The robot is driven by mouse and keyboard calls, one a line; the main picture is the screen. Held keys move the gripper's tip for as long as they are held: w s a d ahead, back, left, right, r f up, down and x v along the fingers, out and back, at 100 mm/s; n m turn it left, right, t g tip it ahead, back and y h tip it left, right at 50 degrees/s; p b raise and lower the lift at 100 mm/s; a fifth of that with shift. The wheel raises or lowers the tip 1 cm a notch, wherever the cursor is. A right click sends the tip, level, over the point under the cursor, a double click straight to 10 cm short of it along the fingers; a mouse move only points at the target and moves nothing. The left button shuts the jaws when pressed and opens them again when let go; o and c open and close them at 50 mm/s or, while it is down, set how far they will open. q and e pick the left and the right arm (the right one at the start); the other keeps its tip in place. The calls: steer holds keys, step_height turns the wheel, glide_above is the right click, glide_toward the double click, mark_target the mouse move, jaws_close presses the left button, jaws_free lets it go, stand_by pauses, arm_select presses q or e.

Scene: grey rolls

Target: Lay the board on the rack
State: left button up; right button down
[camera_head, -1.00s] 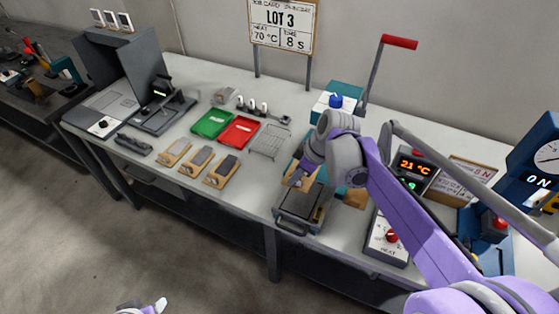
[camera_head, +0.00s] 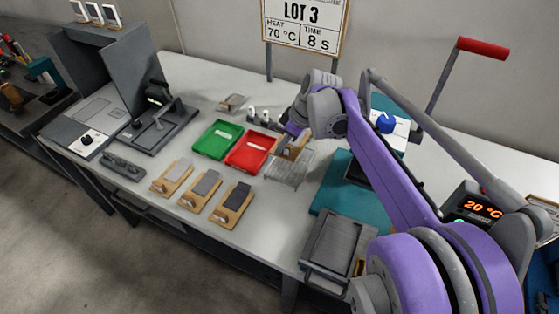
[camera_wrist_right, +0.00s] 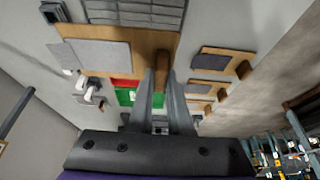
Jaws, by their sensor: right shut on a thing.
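My right gripper (camera_wrist_right: 161,88) is shut on the wooden peg of a wooden board (camera_wrist_right: 150,42) that carries a grey pad (camera_wrist_right: 102,54). In the head view this board (camera_head: 294,150) is partly hidden by the gripper (camera_head: 289,140) and hangs over the far edge of the wire rack (camera_head: 290,170), right of the red tray. The wire rack also shows past the board in the wrist view (camera_wrist_right: 140,14). I cannot tell whether the board touches the rack. My left gripper is not in view.
A green tray (camera_head: 217,140) and a red tray (camera_head: 247,152) lie left of the rack. Several similar boards (camera_head: 231,204) lie in front of them. A teal base (camera_head: 328,192) and a grey handled tray (camera_head: 338,243) are to the right. My right arm hides part of the bench.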

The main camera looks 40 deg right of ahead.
mark_target(284, 154)
step_height(284, 154, down, 4)
steer(key=shift+s+f, duration=0.1)
steer(key=shift+f+b, duration=0.5)
steer(key=shift+f, duration=1.4)
steer(key=shift+f, duration=0.1)
steer(key=c, duration=0.8)
jaws_free()
steer(key=shift+c, duration=0.2)
